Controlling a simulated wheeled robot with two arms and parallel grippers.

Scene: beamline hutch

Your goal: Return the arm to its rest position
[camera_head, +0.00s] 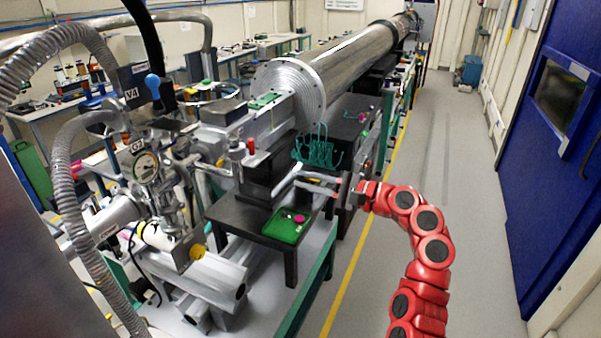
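My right arm (432,250), red with dark joint caps, comes in from the lower right and bends left at its top. Its gripper (300,180) points left over the back of a small black table (238,216). Two pale fingers show with a gap between them, and I see nothing held. A green tray (284,232) with a pink round piece (299,218) sits on that table, in front of and below the gripper. A teal rack with hooks (318,152) stands just behind the gripper. My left gripper is out of view.
A large metal beam pipe (345,62) with a wide flange runs to the back. Vacuum hardware with a gauge (146,166) and ribbed hoses crowds the left. A blue door (553,150) is at the right. The grey floor aisle (450,130) beside the yellow line is clear.

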